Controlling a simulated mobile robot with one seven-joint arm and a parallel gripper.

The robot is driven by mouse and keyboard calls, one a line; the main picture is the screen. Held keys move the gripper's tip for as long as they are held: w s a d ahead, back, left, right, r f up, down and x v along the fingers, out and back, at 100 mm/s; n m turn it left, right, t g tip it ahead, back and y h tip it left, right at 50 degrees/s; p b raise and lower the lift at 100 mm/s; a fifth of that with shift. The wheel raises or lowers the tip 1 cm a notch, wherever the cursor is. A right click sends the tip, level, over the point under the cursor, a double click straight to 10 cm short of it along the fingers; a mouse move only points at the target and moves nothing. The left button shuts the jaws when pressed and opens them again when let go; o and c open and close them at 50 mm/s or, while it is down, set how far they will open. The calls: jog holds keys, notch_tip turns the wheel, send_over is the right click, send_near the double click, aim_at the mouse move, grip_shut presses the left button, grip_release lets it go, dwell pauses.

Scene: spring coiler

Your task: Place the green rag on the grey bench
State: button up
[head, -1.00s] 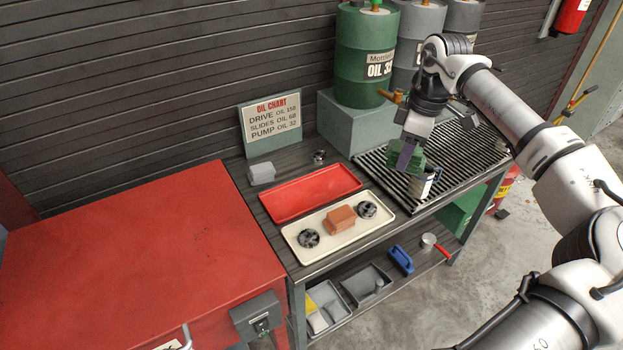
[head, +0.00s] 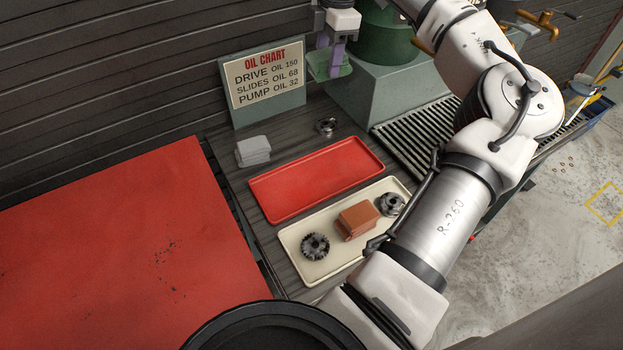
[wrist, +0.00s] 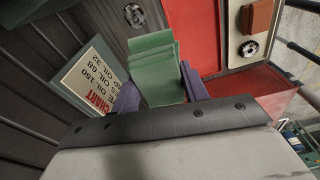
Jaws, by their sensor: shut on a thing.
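My gripper (head: 332,56) is shut on the green rag (head: 326,73), high over the back of the bench, just right of the oil chart in the head view. In the wrist view the rag (wrist: 153,70) is a folded green stack between my purple fingers. The grey bench (head: 293,134) has a dark, ribbed top, and a bare strip shows between the chart and the red tray. The rag is apart from the bench top.
A grey folded cloth (head: 253,151) and a small metal part (head: 327,126) lie on the bench. The red tray (head: 316,180) is empty. The cream tray (head: 309,272) holds an orange-brown block (head: 357,220) and two gears. The oil chart (head: 267,82) stands at the back.

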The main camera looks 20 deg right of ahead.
jog(key=w+a+n+b, duration=0.3)
jog(key=a+n, duration=0.2)
jog(key=a, duration=0.3)
jog(key=shift+n+g, duration=0.3)
notch_tip(320, 180, down, 20)
jog(key=p, duration=0.3)
jog(key=shift+d+f, duration=0.15)
jog(key=shift+f, duration=0.05)
jog(key=shift+f, duration=0.15)
jog(key=o, duration=1)
jog(key=shift+c, duration=0.2)
notch_tip(320, 180, up, 12)
jog(key=d+b, duration=0.1)
jog(key=b, duration=0.1)
jog(key=shift+w, duration=0.4)
